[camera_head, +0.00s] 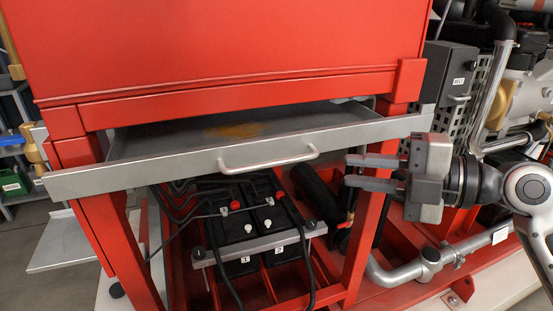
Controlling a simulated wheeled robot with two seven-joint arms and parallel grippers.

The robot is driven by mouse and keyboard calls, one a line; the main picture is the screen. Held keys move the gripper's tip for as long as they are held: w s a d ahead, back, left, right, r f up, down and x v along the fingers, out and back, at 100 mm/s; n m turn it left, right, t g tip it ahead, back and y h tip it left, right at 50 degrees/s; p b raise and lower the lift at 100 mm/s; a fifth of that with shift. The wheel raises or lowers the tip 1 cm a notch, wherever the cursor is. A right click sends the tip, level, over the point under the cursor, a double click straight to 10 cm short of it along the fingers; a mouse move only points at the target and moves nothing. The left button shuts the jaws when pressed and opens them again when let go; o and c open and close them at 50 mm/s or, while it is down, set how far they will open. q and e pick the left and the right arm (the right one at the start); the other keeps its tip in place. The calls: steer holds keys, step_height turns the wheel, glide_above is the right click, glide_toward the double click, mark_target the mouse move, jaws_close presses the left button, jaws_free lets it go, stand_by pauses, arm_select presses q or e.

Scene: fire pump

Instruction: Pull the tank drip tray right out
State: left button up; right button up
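The grey metal drip tray (190,163) sits under the red tank (230,45), between the red frame legs. Its front stands forward of the frame, and part of its inside shows with an orange-brown stain (235,131). A light bar handle (268,163) is on the middle of its front. My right gripper (350,171) is open and empty. Its two fingers point left toward the handle, and a gap lies between the fingertips and the handle's right end. My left gripper is not in view.
Below the tray are two batteries (242,228) with black cables and a metal clamp bar. Red frame legs (367,225) stand at both sides. A grey pipe (400,272) and engine parts are at the right. Shelves with bottles (12,184) stand at the far left.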

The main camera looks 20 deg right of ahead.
mark_target(281, 164)
steer(key=p+x, duration=0.4)
steer(key=x, duration=0.8)
steer(key=shift+w+a+p, duration=0.25)
steer(key=shift+w+p, duration=0.05)
steer(key=shift+p, duration=0.1)
steer(key=shift+w+a+f, duration=0.2)
steer(key=shift+w+a, duration=0.2)
steer(key=shift+a, duration=0.05)
jaws_close()
